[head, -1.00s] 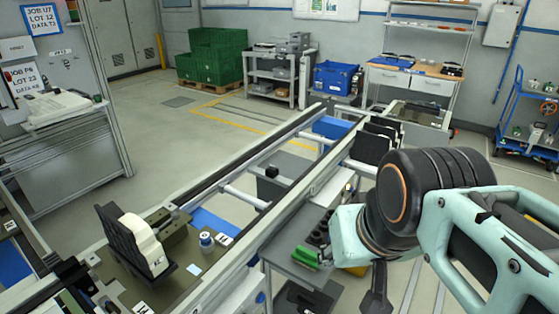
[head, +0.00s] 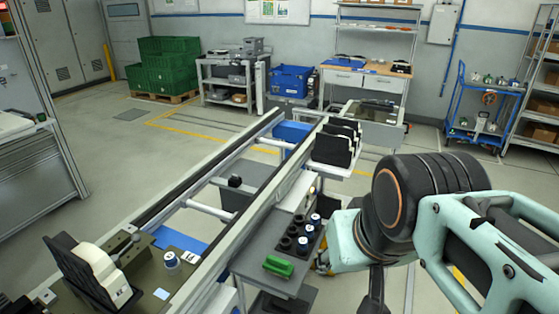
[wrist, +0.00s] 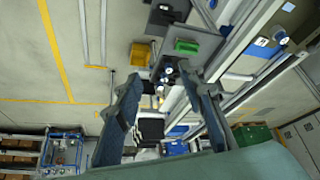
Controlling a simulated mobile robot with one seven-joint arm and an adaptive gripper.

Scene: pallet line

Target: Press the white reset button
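I cannot make out a white reset button for certain in either view. A small pale, yellowish spot (head: 312,190) shows on the conveyor's (head: 233,213) right side, too small to identify. My gripper (wrist: 159,80) is open in the wrist view, its two dark fingers well apart with nothing held between them. The side shelf and its small parts show beyond the fingers. In the head view my arm is at the right, and only a dark part of the gripper shows at the bottom edge.
A grey side shelf (head: 252,265) holds a green block (head: 279,265) and several blue-and-white capped cylinders (head: 315,220). Black upright plates (head: 335,146) stand on the line behind. A black-and-white fixture (head: 95,272) is at lower left. Open floor (head: 110,170) lies left of the conveyor.

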